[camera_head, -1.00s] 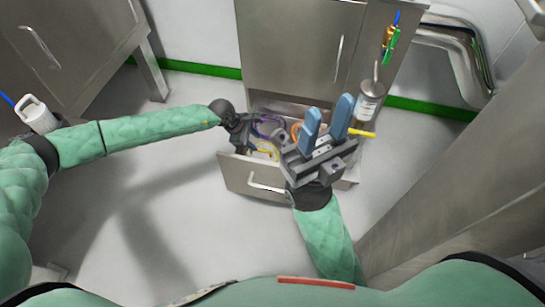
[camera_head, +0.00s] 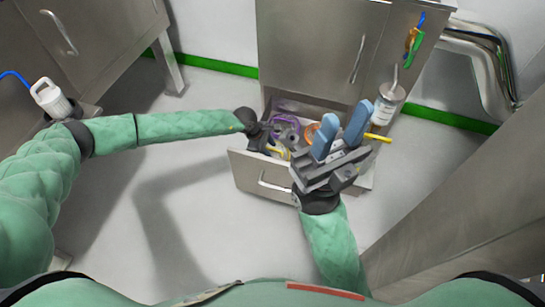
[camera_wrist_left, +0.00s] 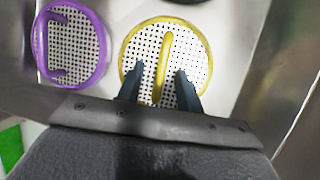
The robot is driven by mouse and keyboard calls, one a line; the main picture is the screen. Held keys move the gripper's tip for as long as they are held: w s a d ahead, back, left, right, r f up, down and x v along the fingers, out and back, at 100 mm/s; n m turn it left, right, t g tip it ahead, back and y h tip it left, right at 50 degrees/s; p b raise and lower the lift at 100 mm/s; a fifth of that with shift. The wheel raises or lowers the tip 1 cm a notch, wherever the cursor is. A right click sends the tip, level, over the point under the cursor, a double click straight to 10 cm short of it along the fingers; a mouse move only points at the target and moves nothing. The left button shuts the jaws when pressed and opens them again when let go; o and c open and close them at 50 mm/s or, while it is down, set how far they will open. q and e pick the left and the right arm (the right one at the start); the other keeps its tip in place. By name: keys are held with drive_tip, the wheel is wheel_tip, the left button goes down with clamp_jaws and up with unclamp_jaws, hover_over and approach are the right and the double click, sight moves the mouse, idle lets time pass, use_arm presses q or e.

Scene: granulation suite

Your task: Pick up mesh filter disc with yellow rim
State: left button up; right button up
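The mesh filter disc with yellow rim (camera_wrist_left: 193,36) lies flat in the open drawer, a white perforated disc with a yellow bar handle across it. In the head view only parts of its yellow (camera_head: 276,152) show behind my left gripper. My left gripper (camera_wrist_left: 157,78) is open above the disc, its dark fingertips on either side of the yellow handle; I cannot tell whether they touch it. It also shows in the head view (camera_head: 272,137). My right gripper (camera_head: 339,132) is open and empty, its blue fingers pointing up over the drawer's right part.
A purple-rimmed mesh disc (camera_wrist_left: 72,45) lies left of the yellow one. An orange round item (camera_head: 311,133) is in the drawer (camera_head: 246,176). A labelled bottle (camera_head: 388,102) stands at the right, with a yellow item (camera_head: 379,138) near it. The cabinet (camera_head: 318,45) rises behind.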

use_arm(q)
drive_tip(key=shift+c, duration=0.3)
clamp_jaws()
drive_tip(key=shift+r, duration=0.1)
